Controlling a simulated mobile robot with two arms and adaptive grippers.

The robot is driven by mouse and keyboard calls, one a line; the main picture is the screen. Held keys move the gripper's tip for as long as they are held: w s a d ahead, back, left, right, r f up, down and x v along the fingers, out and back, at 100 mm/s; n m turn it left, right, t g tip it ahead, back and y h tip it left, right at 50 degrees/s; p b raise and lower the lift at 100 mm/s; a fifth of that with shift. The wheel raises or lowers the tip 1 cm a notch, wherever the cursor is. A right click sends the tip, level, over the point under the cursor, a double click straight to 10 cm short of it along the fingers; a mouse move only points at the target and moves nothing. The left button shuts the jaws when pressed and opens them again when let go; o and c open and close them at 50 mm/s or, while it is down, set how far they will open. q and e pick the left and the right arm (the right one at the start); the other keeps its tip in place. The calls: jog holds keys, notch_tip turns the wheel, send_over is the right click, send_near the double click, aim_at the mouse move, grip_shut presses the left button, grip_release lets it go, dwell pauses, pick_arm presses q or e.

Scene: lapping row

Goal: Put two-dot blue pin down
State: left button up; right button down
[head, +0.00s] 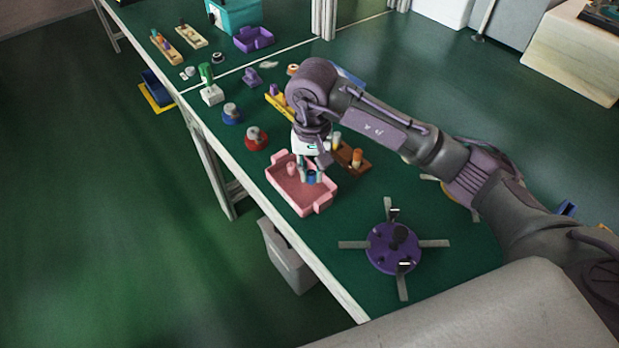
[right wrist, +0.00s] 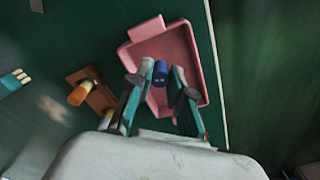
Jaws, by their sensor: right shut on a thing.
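My right gripper (head: 311,171) is shut on a blue pin (head: 311,177), pointing down over the pink tray (head: 318,207). In the right wrist view the blue pin (right wrist: 161,70) sits between the fingertips, with the pink tray (right wrist: 190,48) behind it. My left gripper is not in view.
A purple round fixture with arms (head: 392,249) lies nearer. A red-based knob (head: 256,138) and a blue-based knob (head: 232,114) stand farther left. Green table is bare between tray and fixture.

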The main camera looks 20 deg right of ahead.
aim_at(311, 182)
jog(key=shift+w+f, duration=0.2)
jog(key=shift+w, duration=0.05)
jog(key=shift+f, duration=0.35)
notch_tip(311, 182, down, 3)
jog(key=shift+f+p, duration=0.1)
jog(key=shift+p, duration=0.25)
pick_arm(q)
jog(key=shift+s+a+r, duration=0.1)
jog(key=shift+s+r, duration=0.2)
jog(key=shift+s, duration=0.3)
pick_arm(e)
jog(key=shift+f+b, duration=0.3)
jog(key=c, duration=1.1)
grip_release()
jog(key=shift+r, duration=0.1)
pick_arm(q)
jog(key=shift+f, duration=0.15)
